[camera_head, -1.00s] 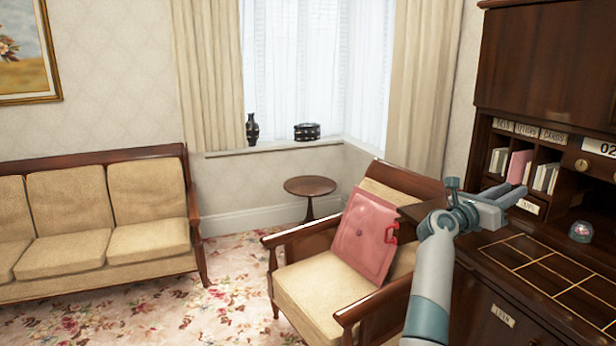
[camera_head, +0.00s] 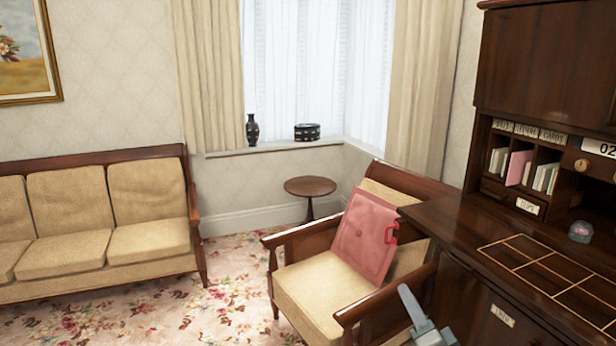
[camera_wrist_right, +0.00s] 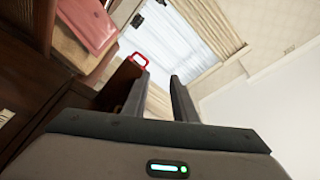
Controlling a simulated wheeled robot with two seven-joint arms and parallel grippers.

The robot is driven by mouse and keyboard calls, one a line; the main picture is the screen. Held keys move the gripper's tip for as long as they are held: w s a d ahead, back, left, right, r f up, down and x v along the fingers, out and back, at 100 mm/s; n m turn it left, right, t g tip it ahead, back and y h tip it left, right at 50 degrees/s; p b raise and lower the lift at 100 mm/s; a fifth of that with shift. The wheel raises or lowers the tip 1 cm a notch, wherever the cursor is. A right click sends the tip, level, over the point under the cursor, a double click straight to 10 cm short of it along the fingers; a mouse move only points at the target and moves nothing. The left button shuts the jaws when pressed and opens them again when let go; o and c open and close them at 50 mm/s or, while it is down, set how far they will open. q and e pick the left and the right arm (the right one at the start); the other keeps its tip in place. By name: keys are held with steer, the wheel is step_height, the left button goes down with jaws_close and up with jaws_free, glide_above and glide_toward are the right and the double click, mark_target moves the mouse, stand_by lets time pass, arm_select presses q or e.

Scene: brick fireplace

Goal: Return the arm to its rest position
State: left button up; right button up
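My right gripper (camera_head: 425,320) shows only in part at the bottom edge of the head view, low in front of the armchair and left of the desk. In the right wrist view its two fingers (camera_wrist_right: 160,90) stand apart with nothing between them, so it is open and empty. Most of the right arm is out of the head view. My left gripper and arm are not in view.
The wooden desk (camera_head: 470,240) with pigeonholes stands at the right. An armchair (camera_head: 310,290) with a pink cushion-like item (camera_head: 362,235) is close to the gripper. A sofa (camera_head: 80,250) and round side table (camera_head: 310,187) stand farther back. Patterned carpet between is clear.

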steer(key=s+a+f+n+g, duration=0.2)
steer(key=s+f+n+g, duration=0.2)
steer(key=s+f, duration=0.55)
steer(key=s+a+f+n+g, duration=0.3)
steer(key=s+f+n+g, duration=0.15)
steer(key=s+f, duration=0.5)
steer(key=s+d+f+n+g+h, duration=0.15)
steer(key=s+f+g, duration=0.25)
steer(key=s, duration=0.8)
steer(key=s+d+f+n+g+h, duration=0.1)
steer(key=s+d+f+g+h, duration=0.2)
steer(key=s, duration=0.9)
steer(key=w+a+f+t+y, duration=0.1)
steer(key=w+a+f, duration=0.15)
steer(key=f, duration=0.75)
steer(key=w+a+f+y, duration=0.1)
steer(key=w+f, duration=0.3)
steer(key=f, duration=0.6)
steer(key=s+a+f+t, duration=0.1)
steer(key=s+f, duration=0.1)
steer(key=f, duration=0.5)
steer(key=s+a+f+t, duration=0.1)
steer(key=f, duration=0.6)
steer(key=shift+s+f+n+y, duration=0.25)
steer(key=shift+s+n+y, duration=0.1)
steer(key=shift+n, duration=0.05)
